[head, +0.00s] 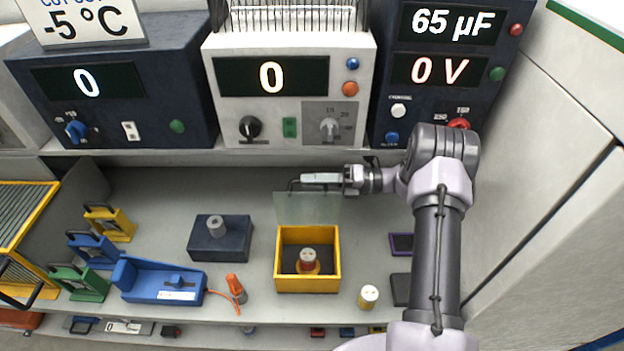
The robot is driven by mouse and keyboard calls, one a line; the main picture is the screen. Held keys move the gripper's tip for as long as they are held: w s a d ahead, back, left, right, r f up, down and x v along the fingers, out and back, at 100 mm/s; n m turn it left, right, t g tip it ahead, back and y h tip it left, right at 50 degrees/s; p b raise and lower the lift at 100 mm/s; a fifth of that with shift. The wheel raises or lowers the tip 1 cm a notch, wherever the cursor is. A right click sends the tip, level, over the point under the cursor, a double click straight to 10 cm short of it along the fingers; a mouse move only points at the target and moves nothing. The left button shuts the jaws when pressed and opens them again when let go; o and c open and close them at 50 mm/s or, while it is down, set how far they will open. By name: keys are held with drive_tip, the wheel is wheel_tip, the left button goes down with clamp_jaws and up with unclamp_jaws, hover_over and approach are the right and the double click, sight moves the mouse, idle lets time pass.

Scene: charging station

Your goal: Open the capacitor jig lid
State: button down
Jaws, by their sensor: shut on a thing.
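The capacitor jig (308,285) is a yellow open-topped box on the grey shelf, in the middle of the head view. Its clear lid (307,208) stands upright at the back edge, so the box is open from above. Inside sits a capacitor (308,256) with a pale top and a reddish base. My gripper (296,183) reaches in from the right and is at the lid's top edge, shut on the lid's handle; the fingers partly hide the handle.
A dark block (220,240) with a grey cylinder stands left of the jig. A blue device (160,282) and an orange probe (236,288) lie further left. Instrument units (290,110) line the back above the shelf.

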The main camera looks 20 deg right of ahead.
drive_tip(key=shift+s+f, duration=0.15)
drive_tip(key=shift+f, duration=0.15)
drive_tip(key=c, duration=1.5)
unclamp_jaws()
drive_tip(key=shift+r, duration=0.1)
drive_tip(key=shift+d, duration=0.45)
drive_tip(key=v, duration=1.1)
drive_tip(key=shift+p, duration=0.35)
